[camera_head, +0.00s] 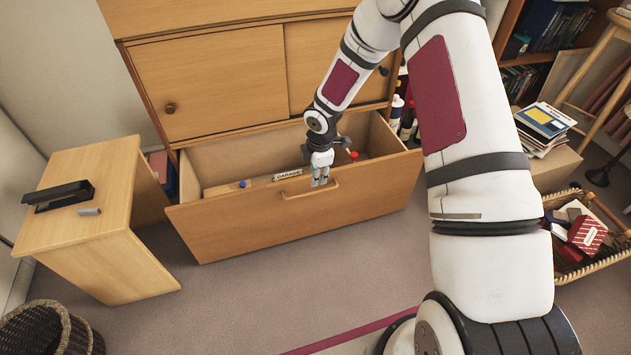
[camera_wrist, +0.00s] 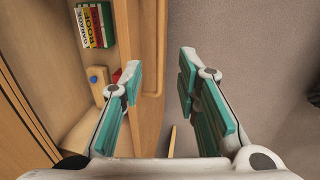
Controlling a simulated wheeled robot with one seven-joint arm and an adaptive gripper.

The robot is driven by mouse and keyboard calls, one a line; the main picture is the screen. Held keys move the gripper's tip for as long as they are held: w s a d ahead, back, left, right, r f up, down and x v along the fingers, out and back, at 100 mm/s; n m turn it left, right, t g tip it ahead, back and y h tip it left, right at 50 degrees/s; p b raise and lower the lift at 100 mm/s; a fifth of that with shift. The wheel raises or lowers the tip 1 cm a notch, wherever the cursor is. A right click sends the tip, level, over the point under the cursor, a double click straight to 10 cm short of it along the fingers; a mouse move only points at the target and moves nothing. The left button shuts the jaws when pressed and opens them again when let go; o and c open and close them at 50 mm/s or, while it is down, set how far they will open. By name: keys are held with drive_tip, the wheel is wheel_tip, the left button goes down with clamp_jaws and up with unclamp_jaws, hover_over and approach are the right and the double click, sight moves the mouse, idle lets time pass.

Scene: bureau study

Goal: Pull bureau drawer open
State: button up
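The bureau's wide wooden drawer (camera_head: 240,229) is pulled well out from the cabinet, and its inside shows. Its bar handle (camera_head: 295,195) is on the front panel, near the top edge. My gripper (camera_head: 320,180) is at the drawer front, by the right part of the handle. In the wrist view my gripper (camera_wrist: 166,75) has its teal-padded fingers apart. I cannot tell whether a finger touches the handle.
The drawer holds books (camera_wrist: 95,25) and a blue-capped item (camera_head: 242,184). A small wooden side table (camera_head: 75,225) with a stapler (camera_head: 58,195) stands left. A wicker basket (camera_head: 40,330) is at lower left. Another basket (camera_head: 600,262) is at right. Carpet before the drawer is clear.

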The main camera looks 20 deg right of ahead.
drive_tip(key=shift+s+r, duration=0.25)
drive_tip(key=shift+r, duration=1.05)
drive_tip(key=s+d+r+m+h, duration=0.1)
drive_tip(key=s+d+r+m, duration=0.15)
drive_tip(key=s+r, duration=0.5)
drive_tip(key=s+d+r+m+g+h, duration=0.1)
drive_tip(key=s+r+m, duration=0.3)
drive_tip(key=r, duration=0.6)
drive_tip(key=s+d+r+m+h, duration=0.1)
drive_tip(key=s+r+m, duration=0.3)
drive_tip(key=r, duration=0.5)
drive_tip(key=s+a+r+m+g+y, duration=0.1)
drive_tip(key=s+a+r+m+y, duration=0.2)
drive_tip(key=s, duration=1.1)
drive_tip(key=s+a+r+m, duration=0.3)
drive_tip(key=s+m, duration=0.2)
drive_tip(key=s, duration=1)
wheel_tip(320, 180, up, 34)
drive_tip(key=t+p, duration=0.4)
drive_tip(key=p, duration=2.7)
drive_tip(key=shift+w+d+f, duration=0.15)
drive_tip(key=shift+w+d, duration=0.1)
drive_tip(key=shift+d, duration=0.1)
